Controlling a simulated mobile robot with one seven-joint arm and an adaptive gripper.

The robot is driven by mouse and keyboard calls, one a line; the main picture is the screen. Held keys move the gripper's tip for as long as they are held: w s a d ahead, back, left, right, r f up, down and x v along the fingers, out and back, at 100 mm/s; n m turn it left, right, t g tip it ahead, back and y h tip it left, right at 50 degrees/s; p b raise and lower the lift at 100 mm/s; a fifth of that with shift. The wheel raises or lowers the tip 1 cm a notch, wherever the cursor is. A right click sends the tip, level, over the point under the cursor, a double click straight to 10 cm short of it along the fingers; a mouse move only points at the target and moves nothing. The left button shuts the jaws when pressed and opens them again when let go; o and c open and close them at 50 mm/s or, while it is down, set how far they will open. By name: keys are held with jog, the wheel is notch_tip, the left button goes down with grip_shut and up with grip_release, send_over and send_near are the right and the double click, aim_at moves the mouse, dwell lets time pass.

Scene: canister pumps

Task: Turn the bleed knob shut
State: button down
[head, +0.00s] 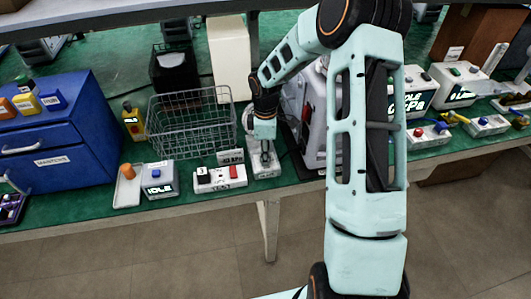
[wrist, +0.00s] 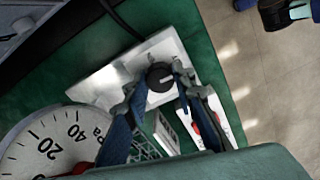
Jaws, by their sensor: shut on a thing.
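The bleed knob (wrist: 159,77) is a small, dark round knob with a light pointer line on its face. It stands on a white block (wrist: 98,88) near the table's front edge; the block also shows in the head view (head: 266,171). My gripper (wrist: 164,74) points down over the block, with a fingertip on either side of the knob, and is shut on it. In the head view my gripper (head: 264,150) hides the knob. A gauge dial (wrist: 45,145) with a red needle and the numbers 20 and 40 is partly cut off in the wrist view.
A white box with a red switch (head: 220,178) and a small sign (head: 230,156) stand just left of the block. A wire basket (head: 192,125) is behind them. A grey pump housing (head: 313,115) stands close on the right. An IDLE display box (head: 159,180) is farther left.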

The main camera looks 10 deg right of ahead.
jog(key=shift+n, duration=0.4)
jog(key=c, duration=1.6)
grip_release()
jog(key=shift+r, duration=0.1)
notch_tip(320, 180, up, 12)
